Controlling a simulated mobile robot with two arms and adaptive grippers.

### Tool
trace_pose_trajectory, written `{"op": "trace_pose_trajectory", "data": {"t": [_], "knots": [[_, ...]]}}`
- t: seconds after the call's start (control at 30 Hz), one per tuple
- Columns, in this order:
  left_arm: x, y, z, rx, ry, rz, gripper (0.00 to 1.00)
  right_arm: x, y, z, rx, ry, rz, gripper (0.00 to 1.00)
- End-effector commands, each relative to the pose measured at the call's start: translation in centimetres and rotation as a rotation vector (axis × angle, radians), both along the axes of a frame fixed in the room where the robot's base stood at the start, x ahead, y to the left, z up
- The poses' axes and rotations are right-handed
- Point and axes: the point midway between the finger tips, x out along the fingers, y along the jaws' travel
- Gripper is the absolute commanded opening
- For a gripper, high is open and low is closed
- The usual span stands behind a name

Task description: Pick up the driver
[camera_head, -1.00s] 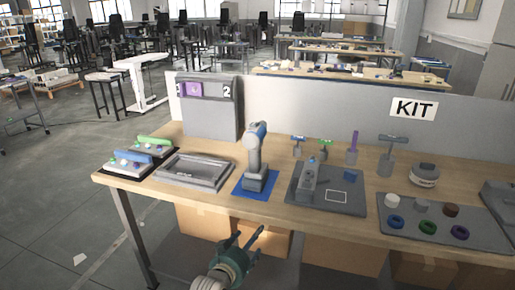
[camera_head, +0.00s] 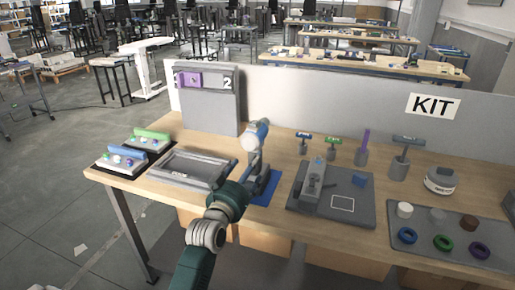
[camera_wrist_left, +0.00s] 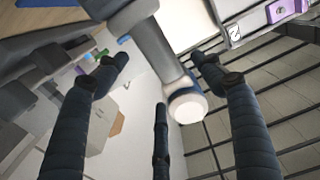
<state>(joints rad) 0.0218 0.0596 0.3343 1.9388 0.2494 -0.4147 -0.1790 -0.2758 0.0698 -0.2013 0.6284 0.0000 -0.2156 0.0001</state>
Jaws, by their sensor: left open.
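The driver is a grey power tool with a pale blue-white head (camera_head: 256,137), standing upright on a blue mat (camera_head: 268,190) near the middle of the workbench. My left gripper (camera_head: 250,177) is at the driver's near left side in the head view and hides part of its lower body. In the left wrist view the grey driver (camera_wrist_left: 165,50) shows between and beyond the dark fingers of my gripper (camera_wrist_left: 157,75), which are spread apart. I cannot tell whether any finger touches it. My right gripper is not in view.
A grey tray (camera_head: 190,167) lies left of the driver, and a grey fixture board (camera_head: 333,215) lies right. Several small tools stand behind that board. A panel box (camera_head: 210,110) stands at the back left. The KIT divider (camera_head: 350,100) runs along the back.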

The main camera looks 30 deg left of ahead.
Motion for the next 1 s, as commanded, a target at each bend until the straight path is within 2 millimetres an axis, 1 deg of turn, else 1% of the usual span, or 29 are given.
{"op": "trace_pose_trajectory", "data": {"t": [0.03,0.1,0.2,0.3,0.37,0.47,0.63,0.73,0.93,0.97,1.0], "knots": [[0.9,0.2,0.2,0.000,-0.001,0.000,0.68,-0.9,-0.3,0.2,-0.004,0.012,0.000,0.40],[1.9,0.4,0.2,0.001,-0.001,0.000,0.68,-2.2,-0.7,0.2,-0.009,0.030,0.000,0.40],[2.6,0.6,0.1,0.001,-0.001,0.000,0.68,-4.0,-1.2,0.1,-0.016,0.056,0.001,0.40],[3.3,0.7,0.1,0.000,0.000,-0.001,0.68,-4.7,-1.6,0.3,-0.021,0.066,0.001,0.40],[3.9,0.8,0.2,-0.001,0.000,-0.001,0.68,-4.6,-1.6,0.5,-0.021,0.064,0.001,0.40],[5.4,1.1,0.4,-0.001,-0.001,-0.001,0.68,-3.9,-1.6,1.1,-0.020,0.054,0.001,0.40],[7.4,1.6,0.2,0.001,-0.001,0.000,0.68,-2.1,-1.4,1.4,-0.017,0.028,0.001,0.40],[7.9,1.7,0.1,0.001,0.000,0.000,0.68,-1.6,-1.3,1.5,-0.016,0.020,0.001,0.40],[7.9,1.7,0.0,0.001,0.000,0.000,0.68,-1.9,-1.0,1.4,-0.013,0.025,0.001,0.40],[7.9,1.7,0.0,0.001,0.000,0.000,0.64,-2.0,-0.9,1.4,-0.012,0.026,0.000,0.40],[7.9,1.7,0.0,0.001,0.000,0.000,0.56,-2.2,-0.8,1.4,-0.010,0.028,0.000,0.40]]}}
